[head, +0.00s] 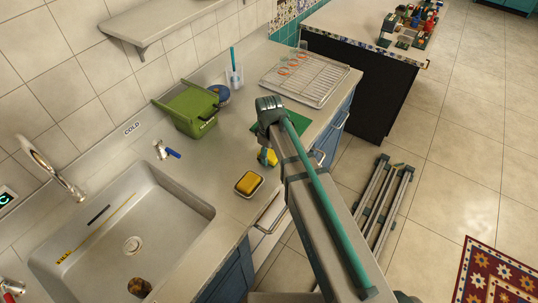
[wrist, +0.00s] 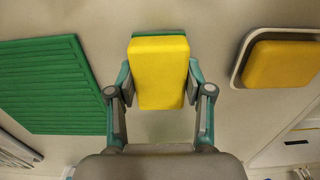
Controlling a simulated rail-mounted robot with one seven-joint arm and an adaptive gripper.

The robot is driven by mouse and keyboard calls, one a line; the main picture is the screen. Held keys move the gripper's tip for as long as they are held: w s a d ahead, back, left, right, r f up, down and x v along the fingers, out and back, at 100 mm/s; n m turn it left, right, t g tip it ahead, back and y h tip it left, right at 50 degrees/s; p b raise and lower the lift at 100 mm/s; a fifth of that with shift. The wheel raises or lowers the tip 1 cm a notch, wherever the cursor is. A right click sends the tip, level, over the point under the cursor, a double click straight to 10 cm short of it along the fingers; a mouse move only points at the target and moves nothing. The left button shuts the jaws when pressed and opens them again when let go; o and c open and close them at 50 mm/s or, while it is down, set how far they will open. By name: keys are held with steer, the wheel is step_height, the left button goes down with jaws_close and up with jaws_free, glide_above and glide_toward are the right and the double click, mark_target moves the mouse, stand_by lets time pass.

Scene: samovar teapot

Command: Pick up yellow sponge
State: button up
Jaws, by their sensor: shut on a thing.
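A yellow sponge with a green backing (wrist: 159,72) is between the two fingers of my gripper (wrist: 160,88) in the wrist view. The fingers press on its left and right sides, so my gripper is shut on it. In the head view the sponge (head: 267,157) shows at the counter's front part, partly hidden by my arm. I cannot tell whether it touches the counter. Another yellow block (head: 249,182) lies in a small white dish to its left in the head view. That block (wrist: 281,63) is at the right in the wrist view.
A green ribbed mat (wrist: 52,85) lies beside the sponge, left in the wrist view. The sink (head: 120,235) is at the left in the head view. A green bin (head: 188,108) and a wire rack (head: 305,78) stand farther back. The counter between bin and dish is clear.

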steer(key=shift+r+b, duration=0.45)
steer(key=shift+r, duration=0.2)
steer(key=s+d+r+b, duration=0.4)
steer(key=s+d+r, duration=0.2)
steer(key=s+r, duration=0.5)
steer(key=shift+s+r+b, duration=0.3)
steer(key=shift+s+b, duration=0.05)
steer(key=shift+s, duration=0.5)
